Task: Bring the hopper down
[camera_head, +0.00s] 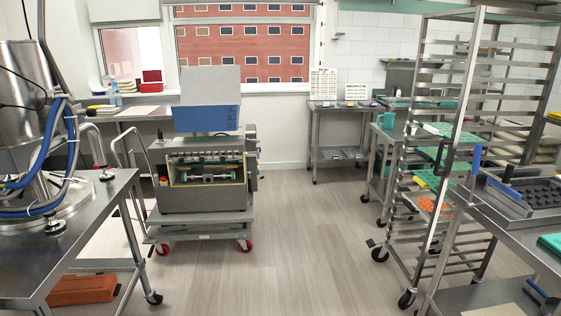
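The depositor machine (205,170) stands on a wheeled cart (200,228) left of centre, some way ahead. A blue box-like part (206,118), which looks like the hopper, sits raised on top of it. An upright grey panel (210,86) shows behind the blue part. A row of nozzles or pistons and a yellow-edged opening show on the machine's front. The inside of the blue part is hidden from this angle. Neither of my grippers is in view.
A steel table (105,210) with a steel vessel (22,95) and blue hoses stands at near left. A tall wheeled rack (470,130) and a table with a dark moulded tray (525,190) stand at right. The middle floor (300,230) is clear up to the cart.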

